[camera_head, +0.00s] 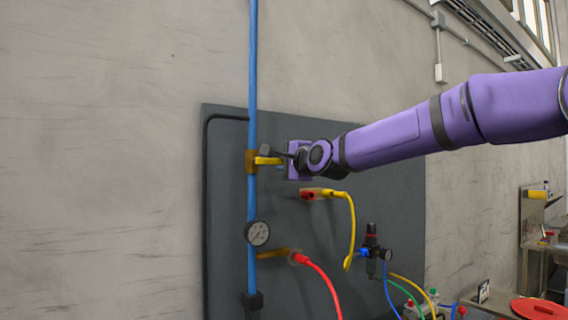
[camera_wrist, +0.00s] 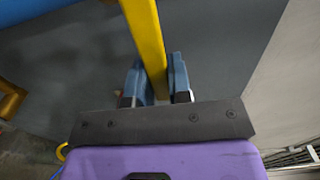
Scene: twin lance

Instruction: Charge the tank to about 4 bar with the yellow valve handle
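The yellow valve handle (camera_head: 268,161) sticks out to the right, about level, from a brass valve (camera_head: 251,161) on the upright blue pipe (camera_head: 252,80). My gripper (camera_head: 287,157) is at the handle's right end. In the wrist view the handle (camera_wrist: 147,38) runs down between the two fingers of my gripper (camera_wrist: 158,80). The fingers lie close along both its sides and look shut on it. I see no tank that I can make out.
A dark panel (camera_head: 225,200) backs the pipe. Below my gripper are a red fitting with a yellow hose (camera_head: 352,225) and a red hose (camera_head: 325,280) on a brass fitting. A regulator (camera_head: 372,250) stands lower right. The wall left of the panel is clear.

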